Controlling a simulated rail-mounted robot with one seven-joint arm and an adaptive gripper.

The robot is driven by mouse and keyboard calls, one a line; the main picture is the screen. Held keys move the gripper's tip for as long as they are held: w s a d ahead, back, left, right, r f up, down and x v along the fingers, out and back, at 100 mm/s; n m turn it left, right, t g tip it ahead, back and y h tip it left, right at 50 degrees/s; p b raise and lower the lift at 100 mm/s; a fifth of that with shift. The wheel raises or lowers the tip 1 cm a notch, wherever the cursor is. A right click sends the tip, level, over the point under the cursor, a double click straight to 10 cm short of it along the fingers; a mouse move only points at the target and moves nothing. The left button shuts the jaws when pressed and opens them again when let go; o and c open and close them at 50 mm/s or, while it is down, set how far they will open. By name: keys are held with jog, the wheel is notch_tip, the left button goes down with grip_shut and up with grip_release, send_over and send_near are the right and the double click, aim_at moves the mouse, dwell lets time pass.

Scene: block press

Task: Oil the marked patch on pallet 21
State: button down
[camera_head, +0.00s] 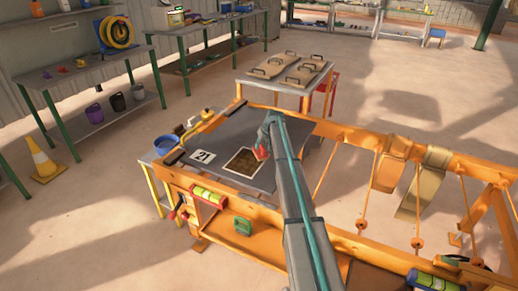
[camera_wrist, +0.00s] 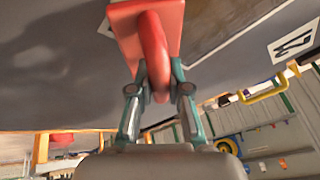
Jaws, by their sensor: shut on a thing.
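The pallet (camera_head: 225,130) is a dark grey plate on an orange frame, with a white label reading 21 (camera_head: 203,156). The marked patch (camera_head: 243,162) is a brown rectangle with a white border near the pallet's front edge. My gripper (camera_head: 268,128) is over the pallet, at the patch's right edge. In the wrist view my gripper (camera_wrist: 160,88) is shut on the handle of a red applicator (camera_wrist: 128,22) with a flat plate. The applicator also shows in the head view (camera_head: 261,150). Whether it touches the pallet I cannot tell. The label shows in the wrist view (camera_wrist: 294,41).
A blue bucket (camera_head: 165,145) and a yellow can (camera_head: 207,114) stand beside the frame's left side. A green canister (camera_head: 242,225) sits on the frame's lower shelf. Straps (camera_head: 425,180) hang at the right.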

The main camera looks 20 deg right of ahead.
jog(key=shift+w+d, duration=0.65)
jog(key=shift+w+d+r, duration=0.1)
jog(key=shift+d+r, duration=0.1)
notch_tip(320, 180, up, 8)
jog(key=p, duration=0.2)
jog(key=shift+f, duration=0.15)
